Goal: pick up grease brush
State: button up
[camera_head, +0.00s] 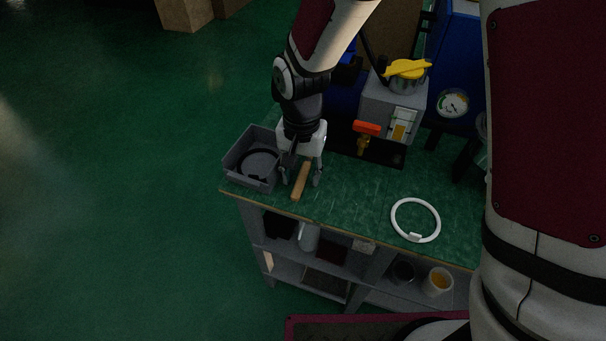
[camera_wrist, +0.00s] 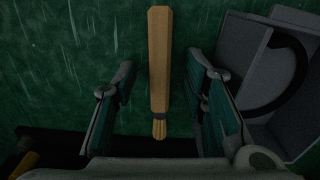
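The grease brush (camera_head: 301,181) has a light wooden handle and lies on the green bench top near its front edge, just right of a grey bin. In the wrist view the brush (camera_wrist: 159,65) runs lengthwise between my fingers, with its dark band and pale bristles at the lower end. My gripper (camera_head: 301,180) points down over the brush. In the wrist view my gripper (camera_wrist: 160,85) is open, with one finger on each side of the brush and a gap on both sides. Whether the fingertips touch the bench is unclear.
The grey bin (camera_head: 233,178) with a dark ring inside stands close on the left. A white ring (camera_head: 394,226) lies to the right on the bench (camera_head: 350,205). Behind are a grey box with a yellow knob (camera_head: 407,69) and a red-handled valve (camera_head: 367,128).

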aim_at(304, 179)
grip_shut()
jog(key=shift+r, duration=0.1)
jog(key=shift+r, duration=0.5)
jog(key=r, duration=0.1)
jog(key=s+r, duration=0.1)
jog(key=shift+d+r+p, duration=0.2)
jog(key=shift+r+p, duration=0.1)
jog(key=shift+p, duration=0.1)
jog(key=s+d+p, duration=0.3)
jog(key=s, duration=0.3)
jog(key=s+d+r+p, duration=0.1)
jog(key=s+d+p, duration=0.2)
jog(key=s, duration=0.4)
jog(key=shift+s+d+r, duration=0.15)
jog(key=shift+s+d, duration=0.1)
